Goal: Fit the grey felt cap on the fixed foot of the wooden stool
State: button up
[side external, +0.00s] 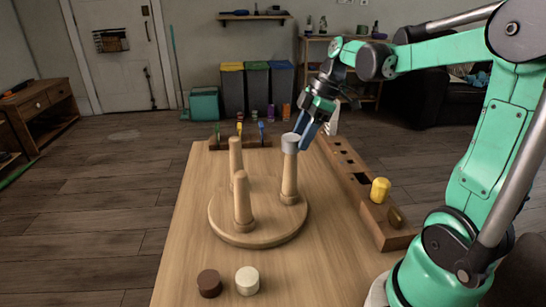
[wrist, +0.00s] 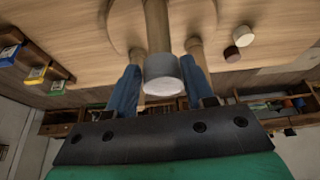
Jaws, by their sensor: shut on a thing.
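The wooden stool (side external: 259,234) lies upside down on the table with its legs pointing up. The grey felt cap (side external: 290,140) is at the top end of the right leg (side external: 290,176), in line with it; I cannot tell how far down it sits. My gripper (side external: 306,128) comes in from the upper right with its blue fingers at the cap. In the wrist view the grey cap (wrist: 163,78) is between the two blue fingers of my gripper (wrist: 162,80), which is shut on it. The leg (wrist: 157,28) runs away behind the cap.
A brown cap (side external: 209,283) and a cream cap (side external: 247,281) lie at the table's front. A wooden rack (side external: 352,178) with a yellow piece (side external: 380,190) runs along the right edge. A small rack (side external: 228,143) with coloured tools stands at the back.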

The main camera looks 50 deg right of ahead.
jog(key=shift+f, duration=0.7)
jog(key=o, duration=1.2)
jog(key=shift+r, duration=0.1)
jog(key=v, duration=0.5)
jog(key=a+f+m+t+h, duration=0.1)
jog(key=a+f+m, duration=0.1)
jog(key=a+m, duration=0.1)
jog(key=s+a+f+m+t+h, duration=0.1)
jog(key=a+m, duration=0.2)
jog(key=a, duration=0.3)
jog(key=a+f+m+t+h, duration=0.1)
jog(key=a+f+m+t, duration=0.1)
jog(key=a, duration=0.3)
jog(key=shift+s+f+m, duration=0.3)
jog(key=shift+s+m, duration=0.05)
jog(key=shift+m, duration=0.55)
